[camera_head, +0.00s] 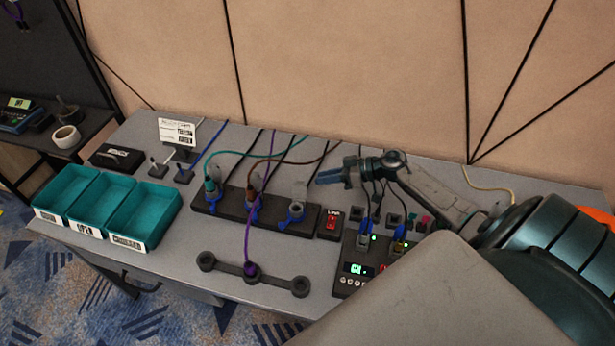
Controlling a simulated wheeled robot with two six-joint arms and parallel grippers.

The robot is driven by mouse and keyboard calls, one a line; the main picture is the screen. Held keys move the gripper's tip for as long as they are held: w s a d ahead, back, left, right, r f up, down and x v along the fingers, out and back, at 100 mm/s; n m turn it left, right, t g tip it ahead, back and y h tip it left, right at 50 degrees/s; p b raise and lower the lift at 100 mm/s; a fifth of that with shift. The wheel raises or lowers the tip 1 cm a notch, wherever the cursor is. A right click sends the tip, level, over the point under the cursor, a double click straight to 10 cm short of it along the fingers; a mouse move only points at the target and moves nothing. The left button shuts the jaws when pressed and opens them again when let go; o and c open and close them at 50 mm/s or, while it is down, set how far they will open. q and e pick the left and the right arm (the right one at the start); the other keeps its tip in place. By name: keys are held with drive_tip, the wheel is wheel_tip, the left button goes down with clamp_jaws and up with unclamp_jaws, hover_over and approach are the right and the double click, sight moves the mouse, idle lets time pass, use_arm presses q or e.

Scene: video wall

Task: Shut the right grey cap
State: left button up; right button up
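A black socket strip (277,219) with three sockets lies on the grey table. The right grey cap (300,188) stands raised behind the right socket, which has a blue part (296,209) at it and no cable visible in it. My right gripper (320,178) has blue fingers, which look closed together and empty. It is just to the right of the right cap and seems close to it; I cannot tell whether they touch. My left gripper is not in view.
Teal and brown cables run to the left and middle sockets. A purple cable (247,228) hangs to a dark three-cup holder (253,276) in front. A red switch box (331,223) and a control box (361,267) stand right. Teal trays (146,215) stand left.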

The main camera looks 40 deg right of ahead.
sight(300, 188)
drive_tip(key=p+x, duration=0.1)
drive_tip(key=x, duration=0.5)
drive_tip(key=shift+d, duration=0.1)
clamp_jaws()
